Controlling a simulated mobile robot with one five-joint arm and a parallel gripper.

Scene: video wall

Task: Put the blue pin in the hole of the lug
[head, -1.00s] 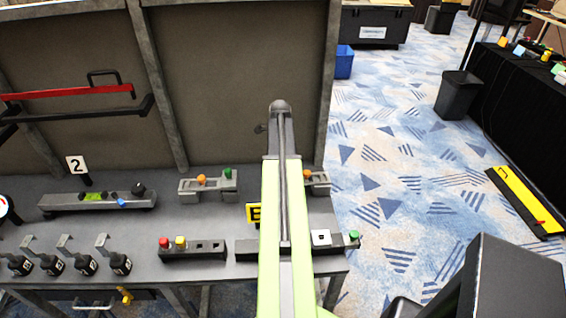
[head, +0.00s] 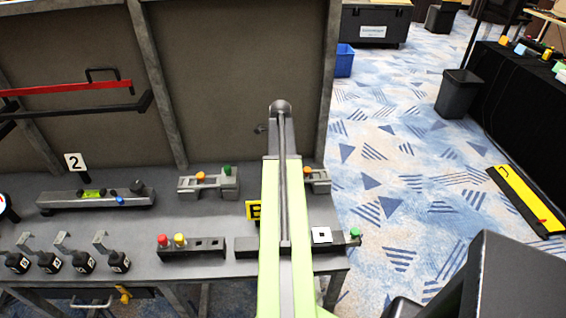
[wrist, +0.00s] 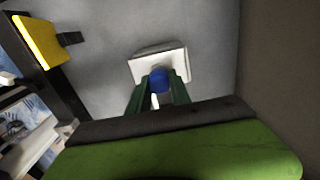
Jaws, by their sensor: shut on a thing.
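In the wrist view my gripper (wrist: 161,88) has its two dark green fingers closed around the blue pin (wrist: 159,78), with a small white part showing below the blue. Straight beyond the fingertips is a pale grey block (wrist: 174,58), which looks like the lug. The pin overlaps the block in this view. Its hole is hidden, so I cannot tell whether the pin is in it, touching it or short of it. In the head view my own arm hides the gripper, pin and lug.
A yellow sign (wrist: 40,42) stands left in the wrist view; it shows beside my arm in the head view (head: 253,210). The grey bench holds a socket block (head: 209,246), a rail (head: 66,202) and several black weights (head: 83,262). A panel (head: 230,75) rises behind.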

